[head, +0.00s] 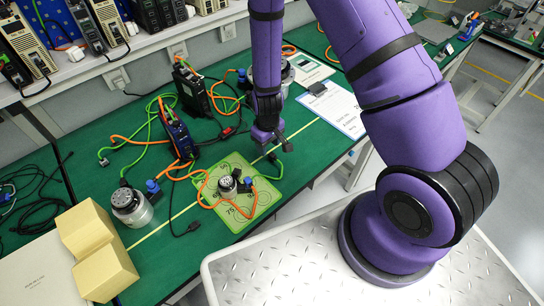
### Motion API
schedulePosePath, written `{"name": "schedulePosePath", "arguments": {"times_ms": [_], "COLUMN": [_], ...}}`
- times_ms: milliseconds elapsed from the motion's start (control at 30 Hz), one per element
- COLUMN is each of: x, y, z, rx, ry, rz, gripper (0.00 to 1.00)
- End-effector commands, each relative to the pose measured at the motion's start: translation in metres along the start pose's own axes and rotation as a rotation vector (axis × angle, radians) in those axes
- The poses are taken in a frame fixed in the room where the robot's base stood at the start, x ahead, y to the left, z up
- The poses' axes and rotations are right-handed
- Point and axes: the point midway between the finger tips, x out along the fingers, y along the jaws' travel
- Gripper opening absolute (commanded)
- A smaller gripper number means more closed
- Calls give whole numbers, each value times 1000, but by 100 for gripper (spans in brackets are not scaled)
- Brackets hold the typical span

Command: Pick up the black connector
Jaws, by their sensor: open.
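Several small black connectors show in the head view, and I cannot tell which one the task names. One black connector (192,228) lies at the end of a black cable on the green table, left of the green mat. Another dark connector (244,186) is on the mat beside a round actuator. My gripper (273,147) is open and points down over the table, just beyond the mat's far right corner. A small dark piece shows close to its fingers, too small to tell apart clearly.
The green mat (232,221) holds the round actuator (227,184) and orange cables. Motor drives (178,135), tangled cables and a silver motor (131,207) crowd the left. Cardboard boxes (107,270) stand front left. A clipboard (334,108) lies right of my gripper.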

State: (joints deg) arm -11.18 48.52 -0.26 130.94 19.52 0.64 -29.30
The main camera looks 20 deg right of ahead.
Motion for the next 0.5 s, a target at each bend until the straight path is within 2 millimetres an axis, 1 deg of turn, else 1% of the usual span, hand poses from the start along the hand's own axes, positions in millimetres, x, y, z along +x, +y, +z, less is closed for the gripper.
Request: {"name": "schedulePosePath", "arguments": {"times_ms": [167,333,400,500], "x": [11,34,42,49], "y": [3,9,8,8], "z": [2,5,5,4], "rx": [3,5,2,1], "ry": [0,-1,-1,0], "rz": [0,-1,-1,0], "gripper": [51,51,51,51]}}
